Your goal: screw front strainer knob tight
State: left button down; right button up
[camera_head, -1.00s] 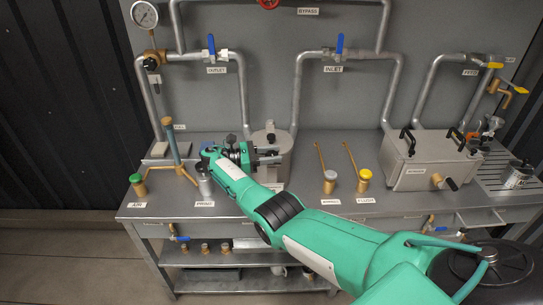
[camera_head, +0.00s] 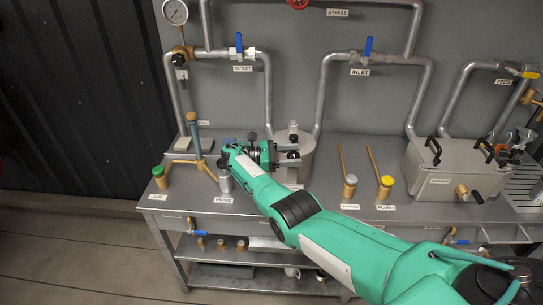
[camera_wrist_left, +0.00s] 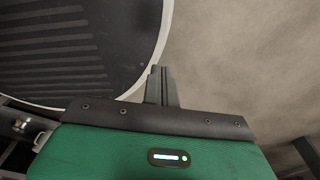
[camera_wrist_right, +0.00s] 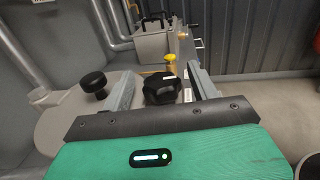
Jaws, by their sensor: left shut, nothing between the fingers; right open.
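The strainer is a grey cylindrical pot (camera_head: 301,170) on the bench in the head view, partly hidden by my right gripper (camera_head: 292,154). In the right wrist view a black lobed knob (camera_wrist_right: 160,89) stands in the gap between the two fingers of my open right gripper (camera_wrist_right: 161,80). Whether the fingers touch it I cannot tell. A second black knob (camera_wrist_right: 93,82) is on the grey lid (camera_wrist_right: 75,120), outside the left finger. My left gripper (camera_wrist_left: 161,72) shows only in the left wrist view, shut and empty, away from the bench.
White- and yellow-capped fittings (camera_head: 385,187) and a grey lidded box (camera_head: 440,172) stand to the right. Pipes with blue-handled valves (camera_head: 239,45) run behind.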

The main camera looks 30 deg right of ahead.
jog(key=b+v, duration=0.1)
jog(key=v, duration=0.1)
jog(key=shift+w+a+f, duration=0.1)
jog(key=shift+a+f, duration=0.05)
jog(key=shift+a, duration=0.15)
jog(key=shift+w+a+b, duration=0.15)
jog(key=shift+a+b, duration=0.2)
pick_arm(q)
notch_tip(320, 180, down, 8)
jog(key=w+b, duration=0.2)
jog(key=b, duration=0.5)
jog(key=w+d+f+b, duration=0.1)
jog(key=w+b, duration=0.4)
jog(key=w, duration=0.2)
jog(key=w+d+r+b, duration=0.1)
jog(key=w+r+b, duration=0.1)
jog(key=w+r, duration=0.2)
jog(key=w+d+r+t+b, duration=0.1)
jog(key=w+d+r+b, duration=0.1)
jog(key=r, duration=0.7)
jog(key=w+d+r+b, duration=0.1)
jog(key=w+r+b, duration=0.3)
jog(key=w+r, duration=0.2)
jog(key=shift+d+r+t+h, duration=0.3)
jog(key=shift+d+r, duration=0.05)
jog(key=shift+r, duration=0.5)
pick_arm(e)
jog(key=v, duration=0.9)
jog(key=shift+a, duration=0.4)
